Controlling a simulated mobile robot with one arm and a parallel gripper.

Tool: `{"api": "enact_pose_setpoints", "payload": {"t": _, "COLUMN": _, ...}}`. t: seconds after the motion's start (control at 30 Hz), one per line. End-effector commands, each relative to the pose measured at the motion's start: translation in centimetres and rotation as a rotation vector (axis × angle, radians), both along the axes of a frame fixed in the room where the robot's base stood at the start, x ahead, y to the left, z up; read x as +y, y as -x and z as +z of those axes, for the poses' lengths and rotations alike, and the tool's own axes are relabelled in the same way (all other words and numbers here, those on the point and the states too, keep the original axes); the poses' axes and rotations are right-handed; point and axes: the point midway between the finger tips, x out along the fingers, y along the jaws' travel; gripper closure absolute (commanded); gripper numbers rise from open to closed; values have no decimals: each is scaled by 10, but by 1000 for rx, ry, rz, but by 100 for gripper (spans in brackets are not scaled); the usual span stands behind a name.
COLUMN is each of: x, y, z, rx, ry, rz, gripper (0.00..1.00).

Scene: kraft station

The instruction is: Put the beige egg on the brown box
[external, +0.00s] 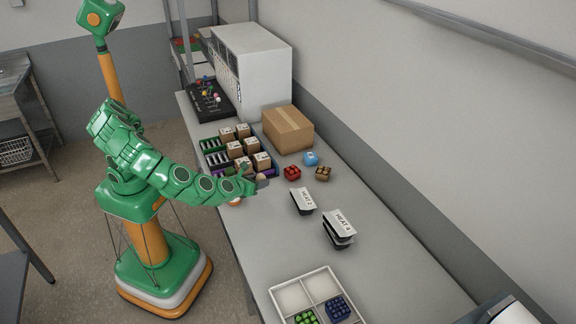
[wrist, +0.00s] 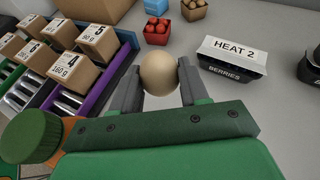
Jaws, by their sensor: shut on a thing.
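The beige egg (wrist: 158,73) is between the fingers of my gripper (wrist: 157,88) in the wrist view, and the fingers are shut on it. In the external view the egg (external: 262,178) shows small at the end of my gripper (external: 258,183), near the left edge of the table. The brown box (external: 288,129) is a closed cardboard carton with a flat taped top. It stands on the table farther back, beyond my gripper and apart from it. I cannot tell from these views how high the egg is above the table.
A rack (external: 213,146) with several small numbered boxes stands left of the brown box. A red punnet (external: 292,173), a blue item (external: 310,159) and a brown punnet (external: 323,174) sit in front of it. Black HEAT trays (external: 303,201) and a white divided tray (external: 291,297) are nearer.

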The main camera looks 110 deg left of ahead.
Motion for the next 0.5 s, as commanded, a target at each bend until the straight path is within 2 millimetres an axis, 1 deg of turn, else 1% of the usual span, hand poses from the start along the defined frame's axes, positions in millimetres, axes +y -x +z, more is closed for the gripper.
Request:
{"api": "enact_pose_setpoints", "payload": {"t": 0.07, "x": 7, "y": 0, "z": 3, "rx": -1, "ry": 0, "rz": 5, "gripper": 73}}
{"api": "enact_pose_setpoints", "payload": {"t": 0.17, "x": 23, "y": 0, "z": 11, "rx": -6, "ry": 0, "rz": 13, "gripper": 73}}
{"api": "enact_pose_setpoints", "payload": {"t": 0.27, "x": 48, "y": 1, "z": 21, "rx": -10, "ry": 4, "rz": 23, "gripper": 73}}
{"api": "enact_pose_setpoints", "payload": {"t": 0.33, "x": 68, "y": 3, "z": 29, "rx": -12, "ry": 5, "rz": 30, "gripper": 73}}
{"api": "enact_pose_setpoints", "payload": {"t": 0.5, "x": 117, "y": 12, "z": 48, "rx": -15, "ry": 6, "rz": 52, "gripper": 73}}
